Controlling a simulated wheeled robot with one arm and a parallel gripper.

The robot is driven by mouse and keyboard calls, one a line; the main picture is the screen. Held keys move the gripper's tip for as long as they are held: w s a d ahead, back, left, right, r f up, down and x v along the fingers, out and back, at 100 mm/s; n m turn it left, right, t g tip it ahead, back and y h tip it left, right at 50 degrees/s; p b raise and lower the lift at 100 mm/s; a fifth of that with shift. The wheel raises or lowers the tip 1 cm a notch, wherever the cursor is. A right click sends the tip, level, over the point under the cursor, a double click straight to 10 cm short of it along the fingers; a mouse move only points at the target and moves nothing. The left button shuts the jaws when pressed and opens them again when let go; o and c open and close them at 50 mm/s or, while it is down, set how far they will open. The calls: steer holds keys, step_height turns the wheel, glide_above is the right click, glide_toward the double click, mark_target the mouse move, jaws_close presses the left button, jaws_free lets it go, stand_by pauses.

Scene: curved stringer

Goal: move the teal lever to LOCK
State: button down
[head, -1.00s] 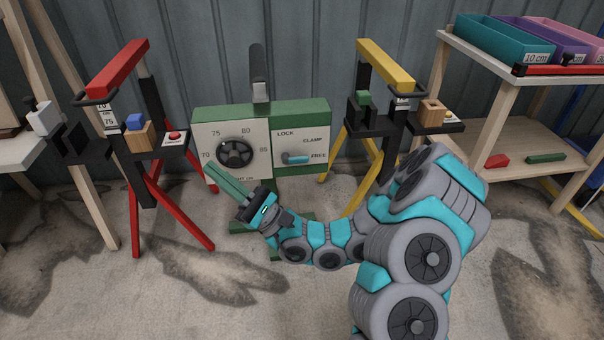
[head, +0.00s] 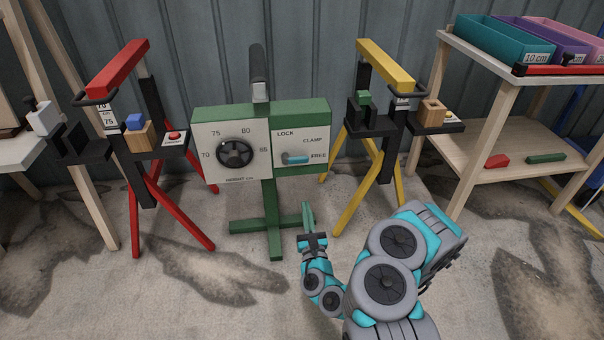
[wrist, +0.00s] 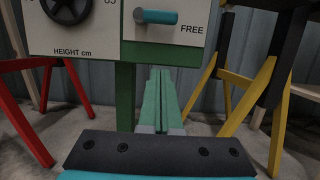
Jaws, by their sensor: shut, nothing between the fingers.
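The teal lever (head: 295,158) is on the right panel of the green stand (head: 268,205). It lies sideways, its tip pointing right at the FREE label (head: 318,156). LOCK is printed at the panel's upper left and CLAMP at its upper right. The lever also shows in the wrist view (wrist: 158,17), at the top. My gripper (head: 307,210) is in front of and below the panel, apart from the lever, with its green fingers together and empty. In the wrist view my gripper's fingers (wrist: 159,90) point forward below the lever.
A black HEIGHT dial (head: 235,153) is left of the lever panel. A red trestle (head: 150,165) stands left and a yellow trestle (head: 385,130) stands right of the green stand. A wooden shelf (head: 500,140) with bins is farther right. Floor in front is clear.

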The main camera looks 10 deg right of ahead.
mark_target(295, 158)
steer(key=shift+d+f, duration=0.15)
steer(key=shift+w+d+r+b, duration=0.1)
steer(key=shift+w+r+b, duration=0.4)
steer(key=shift+w+r, duration=0.85)
steer(key=shift+w+r+b, duration=0.5)
steer(key=shift+w+r, duration=0.3)
steer(key=shift+w, duration=1.05)
steer(key=shift+w+d+r+b, duration=0.1)
steer(key=shift+w+r+b, duration=0.4)
steer(key=shift+w+r, duration=0.85)
steer(key=shift+w+f, duration=0.25)
